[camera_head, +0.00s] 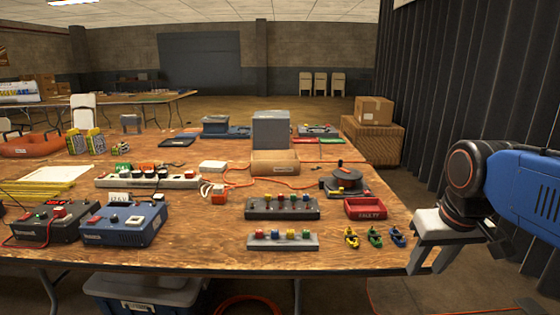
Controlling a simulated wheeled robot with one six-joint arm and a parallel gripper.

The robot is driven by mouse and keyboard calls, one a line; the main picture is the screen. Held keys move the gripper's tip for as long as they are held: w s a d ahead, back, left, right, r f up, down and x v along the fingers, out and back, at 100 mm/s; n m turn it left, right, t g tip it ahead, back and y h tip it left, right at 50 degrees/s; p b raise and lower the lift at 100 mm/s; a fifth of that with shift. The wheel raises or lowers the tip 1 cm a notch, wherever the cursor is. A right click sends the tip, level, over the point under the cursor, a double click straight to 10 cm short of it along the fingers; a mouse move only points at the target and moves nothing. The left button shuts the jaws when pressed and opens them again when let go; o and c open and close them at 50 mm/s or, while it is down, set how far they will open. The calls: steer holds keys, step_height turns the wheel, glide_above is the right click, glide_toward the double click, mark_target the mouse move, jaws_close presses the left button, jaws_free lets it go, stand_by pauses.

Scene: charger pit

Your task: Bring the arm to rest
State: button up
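My arm, with a blue link and a dark wrist joint, reaches in from the right edge of the head view. My gripper (429,264) hangs from the wrist, pointing down, beside the right front corner of the wooden table (200,259). Its two grey fingers look spread apart with nothing between them. The gripper appears empty. Yellow, green and blue clips (374,237) lie on the table to its left.
A red bin marked FAULTY (365,208), a dark block with several knobs (282,207), a lighter knob strip (283,240), a cable reel (344,182) and a blue charger box (126,224) stand on the table. A corrugated dark wall (450,90) is at the right.

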steer(key=s+a+f+t, duration=0.1)
steer(key=s+f, duration=0.6)
steer(key=f, duration=0.1)
steer(key=shift+s+a+f, duration=0.2)
steer(key=shift+s+f, duration=0.1)
steer(key=shift+s, duration=0.1)
